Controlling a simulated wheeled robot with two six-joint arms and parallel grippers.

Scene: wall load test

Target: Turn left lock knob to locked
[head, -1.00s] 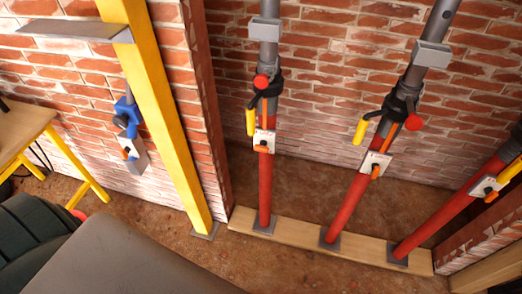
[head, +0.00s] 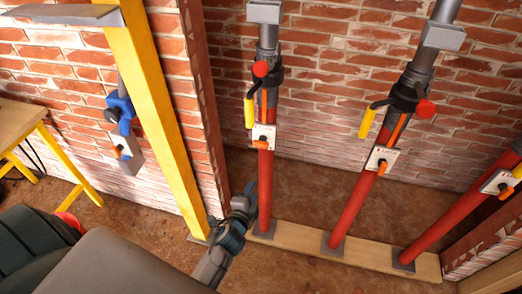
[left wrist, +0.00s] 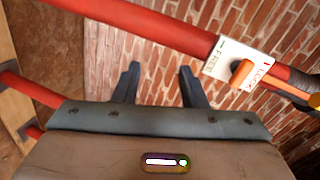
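The left lock knob (head: 262,141) is a small orange handle on a white plate (head: 269,131) on the left red prop (head: 265,190). In the left wrist view the orange knob (left wrist: 241,73) sits at upper right, between the printed words FREE and LOCK. I cannot tell for sure which word it points to. My left gripper (head: 249,188) is below the plate, in front of the prop's lower part. In the left wrist view its two dark fingers (left wrist: 158,76) are apart with nothing between them, and the knob lies to their right, untouched. My right gripper is not in view.
The middle prop (head: 350,205) and right prop (head: 450,220) carry similar plates and orange knobs. A wooden sill (head: 375,252) runs under the props. Brick wall lies behind.

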